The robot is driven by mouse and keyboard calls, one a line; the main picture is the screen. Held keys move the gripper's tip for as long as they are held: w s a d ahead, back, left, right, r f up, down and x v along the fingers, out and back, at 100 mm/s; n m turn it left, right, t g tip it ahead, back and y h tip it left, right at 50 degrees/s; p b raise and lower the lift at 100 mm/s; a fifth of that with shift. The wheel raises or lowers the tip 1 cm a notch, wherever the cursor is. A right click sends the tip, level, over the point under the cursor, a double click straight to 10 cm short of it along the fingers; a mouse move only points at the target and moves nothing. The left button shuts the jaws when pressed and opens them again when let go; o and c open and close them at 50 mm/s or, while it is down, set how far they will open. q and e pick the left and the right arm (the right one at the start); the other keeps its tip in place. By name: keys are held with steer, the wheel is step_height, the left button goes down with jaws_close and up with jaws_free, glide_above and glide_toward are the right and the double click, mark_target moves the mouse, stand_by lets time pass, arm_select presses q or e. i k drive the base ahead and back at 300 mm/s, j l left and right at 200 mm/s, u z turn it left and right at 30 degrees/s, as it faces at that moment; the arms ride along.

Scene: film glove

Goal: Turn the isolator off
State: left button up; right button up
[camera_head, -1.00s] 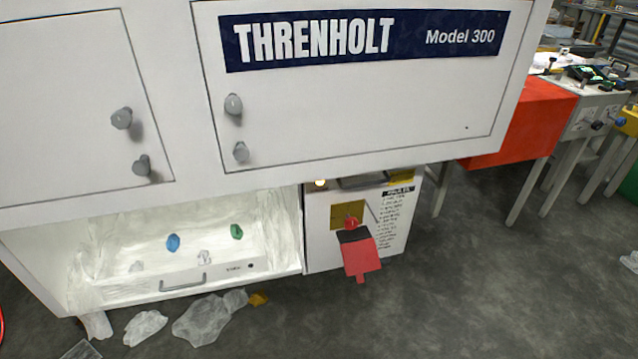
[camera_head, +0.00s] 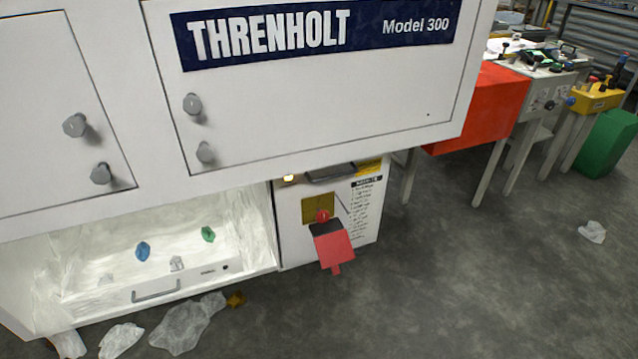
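The isolator shows as a red knob (camera_head: 322,216) on a yellow plate (camera_head: 316,207), on the front of a white panel box at the lower right of the machine. A red tag with a dark top (camera_head: 334,245) hangs just below the knob and partly overlaps the plate. The knob is too small to tell which way it is turned. A small lit lamp (camera_head: 288,178) is at the box's upper left. Neither of my grippers is in view.
The white Threnholt cabinet (camera_head: 300,110) overhangs the panel box. An open bay with a drawer handle (camera_head: 156,293) lies to its left. Crumpled plastic (camera_head: 187,325) litters the floor there. A red bench (camera_head: 485,108) stands at right. The floor in front of the box is clear.

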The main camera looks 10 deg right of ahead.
mark_target(322, 217)
steer(key=i+l+u, duration=0.1)
steer(key=l, duration=0.45)
steer(key=i+l+u, duration=0.15)
steer(key=l, duration=0.45)
steer(key=i+l+u, duration=0.1)
steer(key=l, duration=0.5)
steer(key=i+l+u, duration=0.1)
steer(key=l, duration=0.55)
steer(key=i+l+u, duration=0.1)
steer(key=l, duration=0.5)
steer(key=i, duration=0.1)
